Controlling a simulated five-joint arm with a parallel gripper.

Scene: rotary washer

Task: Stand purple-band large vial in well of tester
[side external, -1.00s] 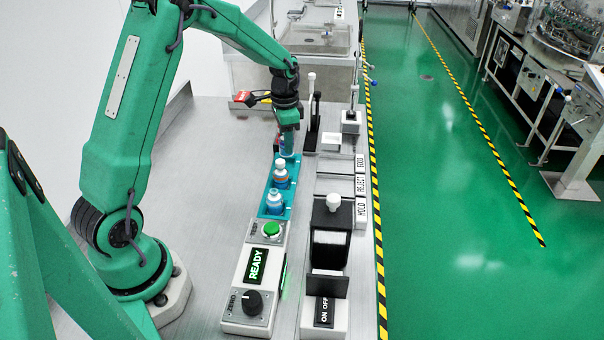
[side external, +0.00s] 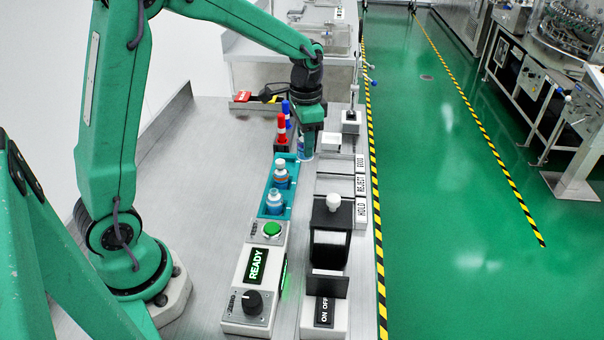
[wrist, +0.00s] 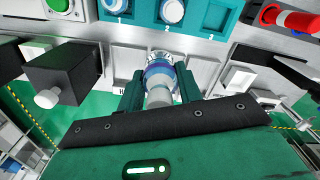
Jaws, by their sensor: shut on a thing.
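My gripper (side external: 306,140) is shut on a vial (side external: 306,153) and holds it upright, just right of the far end of the teal rack (side external: 289,157). In the wrist view the vial (wrist: 160,78) sits between my two gripper fingers (wrist: 159,92); it has a clear, ridged end and a blue-to-purple band. I cannot tell the band's exact colour. Two other vials stand in the rack, one with an orange-brown band (side external: 281,177) and one bluish (side external: 274,202). The rack's far well looks empty. I cannot tell for certain which unit is the tester or see its well.
A READY box (side external: 256,265) with a green button (side external: 271,230) and knob stands in front of the rack. A black-and-white unit with an ON/OFF switch (side external: 324,311) is to its right. GOOD, REJECT and HOLD labels (side external: 361,185) line the right. Red and blue markers (side external: 284,125) stand behind the rack.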

